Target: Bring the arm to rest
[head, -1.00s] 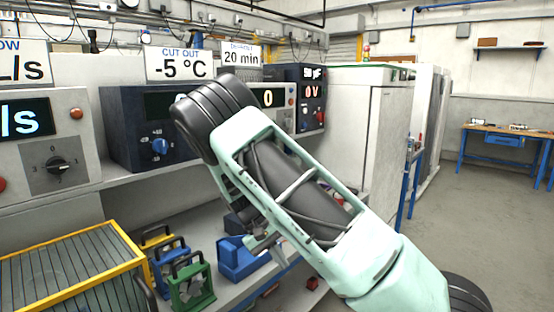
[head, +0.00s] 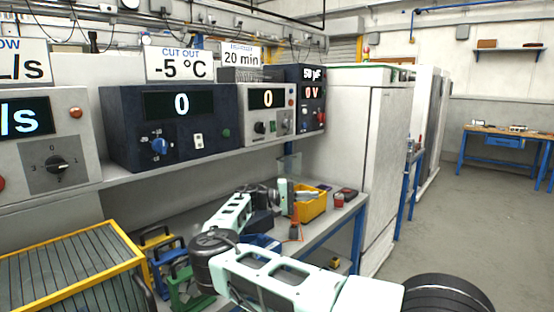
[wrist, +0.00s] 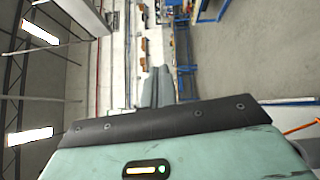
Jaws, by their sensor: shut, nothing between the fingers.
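My pale green and black arm (head: 275,275) reaches in from the bottom right of the head view. It bends at a dark joint (head: 210,255) and runs back up to the right over the bench. My gripper (head: 306,193) is small there, in front of the yellow bin; whether it touches the bin I cannot tell. In the wrist view the gripper's two grey-green fingers (wrist: 158,85) lie together beyond the black edge strip, shut and empty.
The yellow bin (head: 312,208) stands on the bench beside a red object (head: 339,201). Instrument boxes (head: 175,125) line the shelf above. A yellow-framed rack (head: 75,265) is at the lower left. A white cabinet (head: 345,130) stands beyond the bench; open floor lies right.

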